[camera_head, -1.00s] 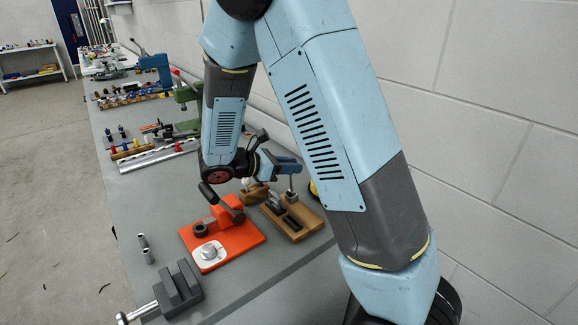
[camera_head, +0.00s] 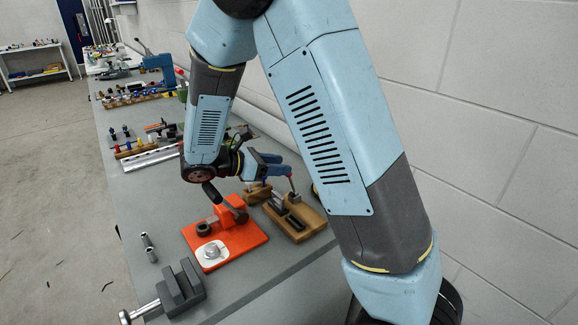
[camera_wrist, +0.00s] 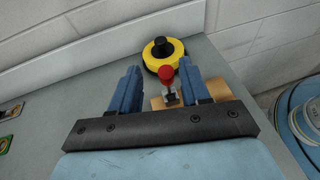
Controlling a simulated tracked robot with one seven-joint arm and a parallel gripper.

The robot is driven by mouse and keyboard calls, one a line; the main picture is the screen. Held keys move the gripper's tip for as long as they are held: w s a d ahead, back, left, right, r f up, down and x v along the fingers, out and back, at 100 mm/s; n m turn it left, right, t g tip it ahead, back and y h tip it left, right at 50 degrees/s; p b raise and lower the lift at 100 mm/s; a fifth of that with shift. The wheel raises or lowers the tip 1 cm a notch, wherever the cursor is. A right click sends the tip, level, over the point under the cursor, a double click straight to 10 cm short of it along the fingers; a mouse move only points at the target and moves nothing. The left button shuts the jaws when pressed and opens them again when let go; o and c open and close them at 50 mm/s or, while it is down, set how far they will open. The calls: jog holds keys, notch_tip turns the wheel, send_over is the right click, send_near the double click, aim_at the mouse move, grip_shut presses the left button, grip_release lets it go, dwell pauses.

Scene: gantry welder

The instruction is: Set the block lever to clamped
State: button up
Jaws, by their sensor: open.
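A wooden block (camera_head: 310,223) with dark metal fittings lies on the grey bench. Its lever (camera_head: 292,186) stands roughly upright, with a red knob at the top; the knob (camera_wrist: 166,74) also shows in the wrist view. My gripper (camera_head: 278,166) is open over the block, close to the lever top. In the wrist view my gripper (camera_wrist: 160,78) has one blue finger on each side of the knob. I see no finger clearly touching it. The lower lever and part of the wooden block (camera_wrist: 218,90) are hidden by the gripper.
An orange plate (camera_head: 248,240) with a black-handled lever sits left of the block. A grey vice (camera_head: 180,290) is at the front left. A yellow and black round thing (camera_wrist: 160,52) stands beyond the knob, near the wall.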

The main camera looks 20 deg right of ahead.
jog(key=v, duration=0.8)
jog(key=shift+a, duration=0.35)
jog(key=shift+r, duration=0.1)
jog(key=s+d+r+m+g+y, duration=0.2)
jog(key=s+d+r+m+y, duration=0.15)
jog(key=d, duration=0.25)
jog(key=s+d+r+m+g+y, duration=0.1)
jog(key=s+d+r+m+y, duration=0.25)
jog(key=d+m, duration=0.2)
jog(key=s+d+r+m+t+y, duration=0.2)
jog(key=s+d+r+m+y, duration=0.1)
jog(key=s+m, duration=0.2)
jog(key=s+d+r+m+t+y, duration=0.3)
jog(key=s+m, duration=0.3)
jog(key=s, duration=0.2)
jog(key=shift+s+t+y, duration=0.3)
jog(key=shift+s+y, duration=0.05)
jog(key=shift+y, duration=0.15)
